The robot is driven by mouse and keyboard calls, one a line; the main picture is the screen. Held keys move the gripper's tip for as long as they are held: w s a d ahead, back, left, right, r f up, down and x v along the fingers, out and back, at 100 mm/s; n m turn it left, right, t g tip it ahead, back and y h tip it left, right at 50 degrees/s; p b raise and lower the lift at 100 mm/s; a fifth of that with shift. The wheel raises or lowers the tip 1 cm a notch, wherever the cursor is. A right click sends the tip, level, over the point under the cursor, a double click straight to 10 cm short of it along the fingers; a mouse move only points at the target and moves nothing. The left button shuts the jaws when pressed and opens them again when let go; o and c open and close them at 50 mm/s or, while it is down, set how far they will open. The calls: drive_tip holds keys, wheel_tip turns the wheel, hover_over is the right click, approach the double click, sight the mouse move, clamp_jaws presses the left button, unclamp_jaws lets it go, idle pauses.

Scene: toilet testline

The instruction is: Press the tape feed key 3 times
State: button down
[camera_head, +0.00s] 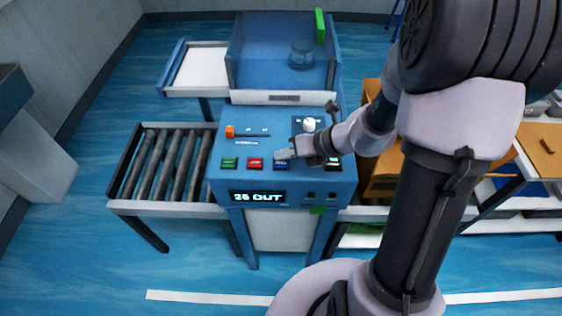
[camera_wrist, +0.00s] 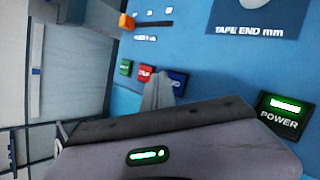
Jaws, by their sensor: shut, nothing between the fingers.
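The blue key (camera_head: 281,164) is on the sloped front panel of the blue machine, to the right of the red key (camera_head: 255,163). In the wrist view the blue key (camera_wrist: 178,80) is partly hidden behind my fingers, and its label is not fully readable. My gripper (camera_head: 282,155) is shut and empty, with its fingertips over or just above the blue key. In the wrist view my gripper (camera_wrist: 160,84) points at the gap between the red and blue keys. I cannot tell whether it touches the blue key. The machine's display (camera_head: 258,198) reads "26 OUT".
A green key (camera_head: 229,163) is left of the red one. The lit POWER switch (camera_wrist: 280,112) is at the right. A white knob (camera_head: 309,125) and an orange knob (camera_head: 230,131) stand higher on the panel. A roller conveyor (camera_head: 163,165) is at the left.

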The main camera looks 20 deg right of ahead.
sight(284, 164)
drive_tip(key=shift+f+b, duration=0.35)
drive_tip(key=shift+f, duration=0.1)
drive_tip(key=shift+f+b, duration=0.3)
drive_tip(key=shift+f, duration=0.05)
idle(0.5)
drive_tip(key=shift+r, duration=0.1)
drive_tip(key=shift+r+p, duration=0.7)
drive_tip(key=shift+p, duration=0.1)
wheel_tip(284, 164, up, 5)
drive_tip(key=p, duration=0.5)
drive_tip(key=shift+r, duration=0.15)
